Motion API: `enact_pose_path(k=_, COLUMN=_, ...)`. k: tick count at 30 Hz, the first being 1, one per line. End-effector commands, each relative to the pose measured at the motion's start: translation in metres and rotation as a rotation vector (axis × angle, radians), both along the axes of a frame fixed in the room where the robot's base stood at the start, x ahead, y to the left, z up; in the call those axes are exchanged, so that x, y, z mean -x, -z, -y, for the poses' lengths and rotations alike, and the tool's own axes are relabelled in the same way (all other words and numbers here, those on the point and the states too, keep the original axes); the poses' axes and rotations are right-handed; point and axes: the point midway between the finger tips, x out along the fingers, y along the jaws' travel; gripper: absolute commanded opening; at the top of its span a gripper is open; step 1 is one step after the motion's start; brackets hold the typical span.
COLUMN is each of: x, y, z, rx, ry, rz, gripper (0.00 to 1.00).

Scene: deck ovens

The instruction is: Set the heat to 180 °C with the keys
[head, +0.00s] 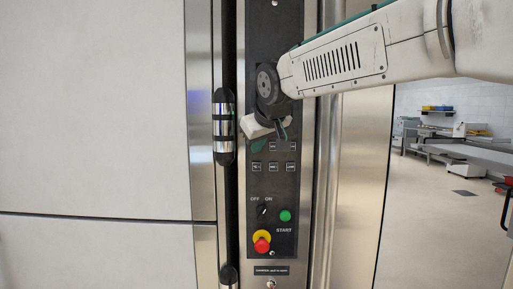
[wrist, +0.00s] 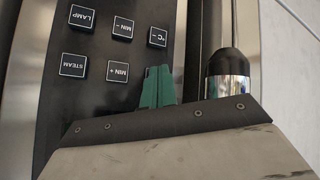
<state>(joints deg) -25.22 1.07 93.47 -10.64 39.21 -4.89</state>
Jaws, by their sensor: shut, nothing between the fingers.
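The dark control panel (head: 288,190) stands upright with two rows of square keys. In the wrist view, which is turned upside down, I read the °C - key (wrist: 157,37), MIN + key (wrist: 118,71), MIN - key (wrist: 123,28), STEAM key (wrist: 73,65) and LAMP key (wrist: 83,16). My gripper (head: 258,146) is shut, its green fingertips (wrist: 157,87) together and empty. They cover the panel spot beside MIN +, in line with °C -; any key there is hidden. I cannot tell whether the tips touch the panel. No temperature display is visible.
Below the keys are an OFF/ON switch (head: 263,211), a green START button (head: 285,215) and a red emergency button (head: 262,243). A vertical handle bar with a black and chrome fitting (head: 223,127) runs close on the panel's left. Open floor (head: 440,220) lies at right.

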Motion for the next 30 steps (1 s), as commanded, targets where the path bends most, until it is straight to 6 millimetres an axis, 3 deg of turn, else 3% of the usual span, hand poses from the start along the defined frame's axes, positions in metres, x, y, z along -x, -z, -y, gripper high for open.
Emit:
enact_pose_path(k=12, x=0.016, y=0.000, z=-0.001, rx=-0.001, ry=-0.001, rz=0.000, gripper=0.00)
enact_pose_path(k=22, x=0.018, y=0.000, z=-0.001, rx=0.000, ry=0.000, rz=0.001, gripper=0.00)
enact_pose_path(k=30, x=0.043, y=0.000, z=-0.002, rx=0.000, ry=-0.002, rz=0.001, gripper=0.00)
